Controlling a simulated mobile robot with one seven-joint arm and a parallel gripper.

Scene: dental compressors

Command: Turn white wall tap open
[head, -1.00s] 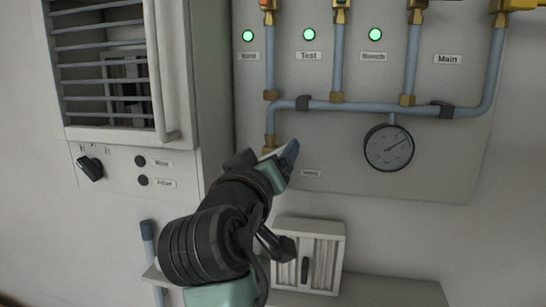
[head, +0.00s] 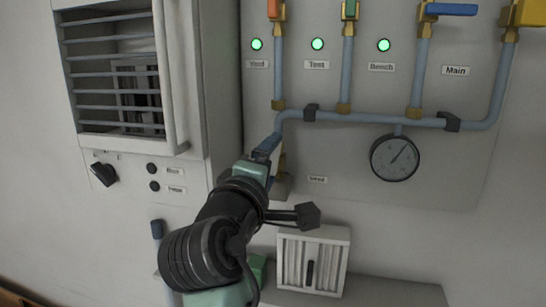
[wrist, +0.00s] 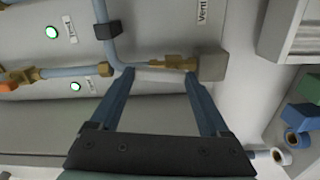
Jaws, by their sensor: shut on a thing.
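The white wall tap's handle (wrist: 158,76) shows in the wrist view as a pale bar spanning the space between my fingertips. It lies beside a brass valve (wrist: 172,62) on the blue-grey pipe, which ends at a grey block (wrist: 212,65) near the "Vent" label (wrist: 202,11). My gripper (wrist: 159,75) is shut on this handle, its two blue fingers wide apart at the handle's ends. In the head view my gripper (head: 267,147) reaches up to the lower left pipe end, and the handle is hidden behind the fingers.
Upper pipes carry an orange tap (head: 274,10), a green tap (head: 350,9) and a blue tap (head: 451,9). A pressure gauge (head: 394,158) hangs at right. Several green lamps glow. A louvred cabinet (head: 115,75) stands left; a small vented box (head: 312,262) sits below.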

